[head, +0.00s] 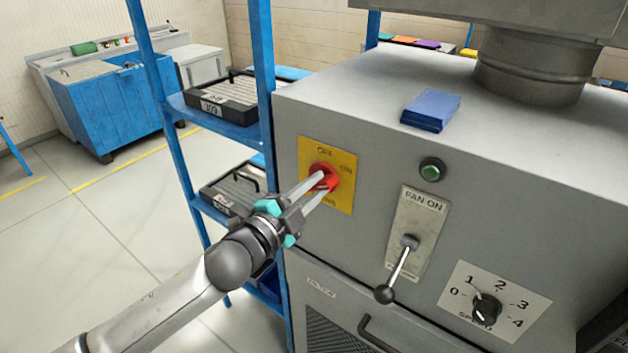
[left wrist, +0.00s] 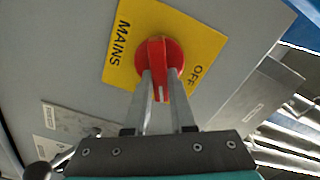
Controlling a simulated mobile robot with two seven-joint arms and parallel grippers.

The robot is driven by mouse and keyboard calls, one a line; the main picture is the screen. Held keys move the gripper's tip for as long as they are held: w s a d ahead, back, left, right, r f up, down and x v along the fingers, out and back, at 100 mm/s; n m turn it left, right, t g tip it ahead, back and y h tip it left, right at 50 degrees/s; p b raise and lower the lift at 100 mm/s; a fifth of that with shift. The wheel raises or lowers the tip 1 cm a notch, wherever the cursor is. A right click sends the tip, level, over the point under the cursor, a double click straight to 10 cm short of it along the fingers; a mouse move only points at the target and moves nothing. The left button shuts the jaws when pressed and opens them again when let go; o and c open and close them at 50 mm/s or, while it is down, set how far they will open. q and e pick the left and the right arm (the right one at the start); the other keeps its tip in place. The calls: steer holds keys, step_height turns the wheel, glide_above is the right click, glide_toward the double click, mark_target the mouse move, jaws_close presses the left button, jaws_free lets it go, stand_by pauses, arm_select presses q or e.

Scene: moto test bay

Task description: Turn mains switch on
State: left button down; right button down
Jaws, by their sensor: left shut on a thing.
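The mains switch is a red rotary knob (head: 325,177) on a yellow plate (head: 342,195) at the left of the grey cabinet's front. The plate reads OFF at the top and ON at the right. My left gripper (head: 322,185) reaches in from the lower left and is shut on the knob. In the left wrist view the red knob (left wrist: 160,62) sits between the two fingers of my left gripper (left wrist: 161,88), with MAINS and OFF lettering on the yellow plate (left wrist: 122,70). The fingers hide part of the knob, so its exact setting is hard to tell. My right gripper is not in view.
Right of the switch are a green button (head: 431,170), a FAN ON lever (head: 397,272) that sticks out, and a speed dial (head: 486,308). A blue box (head: 431,110) lies on the cabinet top. A blue rack (head: 265,80) with trays stands close on the left.

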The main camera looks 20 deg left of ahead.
arm_select(q)
steer(key=m, duration=0.4)
steer(key=m+p, duration=0.1)
steer(key=shift+d+f+m, duration=0.1)
steer(key=shift+f+m, duration=0.15)
steer(key=shift+m, duration=0.15)
stand_by(0.3)
steer(key=c, duration=0.8)
jaws_free()
steer(key=shift+o, duration=0.2)
steer(key=shift+s, duration=0.1)
steer(key=b+v, duration=0.3)
steer(key=v, duration=1.2)
